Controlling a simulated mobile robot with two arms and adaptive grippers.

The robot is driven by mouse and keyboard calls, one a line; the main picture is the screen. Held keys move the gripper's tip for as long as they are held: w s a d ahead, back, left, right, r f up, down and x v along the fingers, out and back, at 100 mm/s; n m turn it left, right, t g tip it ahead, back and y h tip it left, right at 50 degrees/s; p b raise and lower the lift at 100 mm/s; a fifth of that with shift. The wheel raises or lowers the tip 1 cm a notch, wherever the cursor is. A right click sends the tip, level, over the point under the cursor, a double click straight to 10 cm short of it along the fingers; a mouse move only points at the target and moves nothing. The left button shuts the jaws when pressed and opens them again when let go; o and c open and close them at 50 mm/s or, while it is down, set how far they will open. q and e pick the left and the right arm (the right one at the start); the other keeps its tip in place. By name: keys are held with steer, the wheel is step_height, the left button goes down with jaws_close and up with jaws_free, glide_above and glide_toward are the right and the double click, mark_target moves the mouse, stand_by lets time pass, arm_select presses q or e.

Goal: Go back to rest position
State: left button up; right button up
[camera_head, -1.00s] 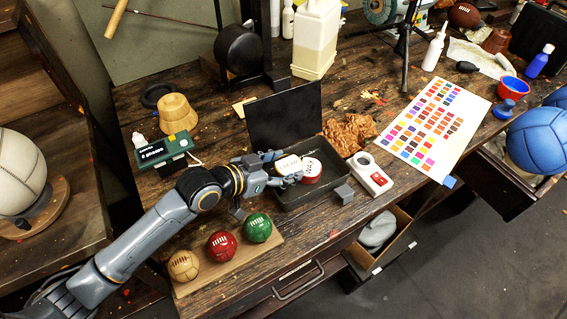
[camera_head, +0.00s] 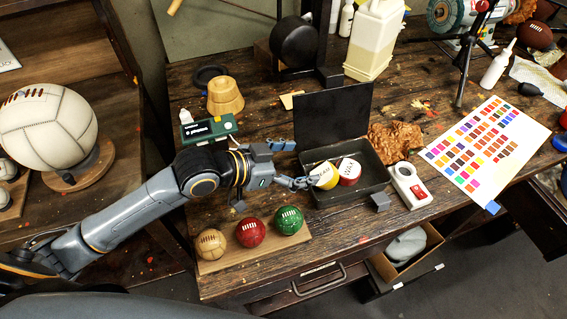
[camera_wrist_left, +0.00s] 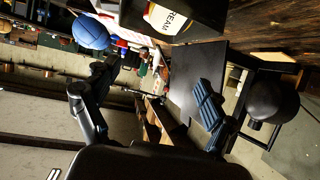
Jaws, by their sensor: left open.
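My left gripper (camera_head: 296,164) is open and empty at the left edge of a black open box (camera_head: 356,193). Its lower finger reaches close to a yellow-and-white round tin (camera_head: 323,175); I cannot tell if they touch. That tin sits tilted in the box beside a red-and-white tin (camera_head: 348,171). In the left wrist view, the open fingers (camera_wrist_left: 145,103) stand wide apart with nothing between them. The tin (camera_wrist_left: 168,18), lettered "CREAM", shows there at the top edge. My right gripper is not in view.
A board (camera_head: 252,252) with tan, red and green balls lies in front of my arm. A green device (camera_head: 209,128) and a wooden block (camera_head: 225,95) stand behind it. A white device (camera_head: 409,186) sits right of the box. The raised box lid (camera_head: 333,114) stands behind the tins.

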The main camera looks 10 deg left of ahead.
arm_select(q)
steer(key=shift+v, duration=2.2)
